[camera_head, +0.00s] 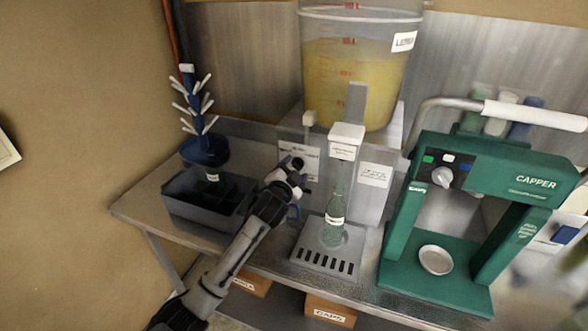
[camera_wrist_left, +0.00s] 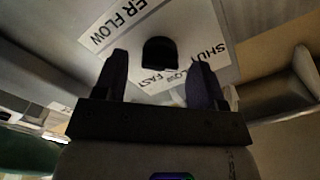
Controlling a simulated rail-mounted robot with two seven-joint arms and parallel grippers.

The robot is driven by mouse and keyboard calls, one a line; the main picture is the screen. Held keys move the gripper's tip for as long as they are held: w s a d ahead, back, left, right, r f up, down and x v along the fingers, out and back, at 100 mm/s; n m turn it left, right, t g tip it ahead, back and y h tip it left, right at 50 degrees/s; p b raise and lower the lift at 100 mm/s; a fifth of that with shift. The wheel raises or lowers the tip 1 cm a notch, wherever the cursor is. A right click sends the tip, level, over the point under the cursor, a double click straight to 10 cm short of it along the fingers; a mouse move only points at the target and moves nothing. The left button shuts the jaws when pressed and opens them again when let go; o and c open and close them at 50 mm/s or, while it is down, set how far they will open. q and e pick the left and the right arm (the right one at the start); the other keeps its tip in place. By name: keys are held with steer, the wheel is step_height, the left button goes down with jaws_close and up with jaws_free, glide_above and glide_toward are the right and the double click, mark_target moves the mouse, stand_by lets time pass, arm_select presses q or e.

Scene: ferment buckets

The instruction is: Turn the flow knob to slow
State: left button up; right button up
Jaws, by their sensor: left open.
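The flow knob (camera_wrist_left: 160,52) is a dark, rounded piece on a white label panel (camera_wrist_left: 198,30) in the left wrist view. The panel's readable words include FLOW, SHUT and FAST, with SLOW partly covered. My left gripper (camera_wrist_left: 159,75) is open, with one finger on each side of the knob in that picture; I cannot tell whether they touch it. In the head view, my left gripper (camera_head: 293,172) is at the filler's front panel, left of the spout, and largely hides the knob. My right gripper is not in view.
A glass bottle (camera_head: 335,220) stands on the drip tray (camera_head: 318,262) under the spout, right of my left gripper. A bucket of yellow liquid (camera_head: 345,80) stands above. A green capper (camera_head: 470,170) is at right; a dark bin (camera_head: 190,205) and bottle tree (camera_head: 190,110) are at left.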

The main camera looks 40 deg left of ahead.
arm_select(q)
steer(key=shift+w, duration=0.15)
steer(key=shift+c, duration=0.2)
steer(key=c, duration=0.9)
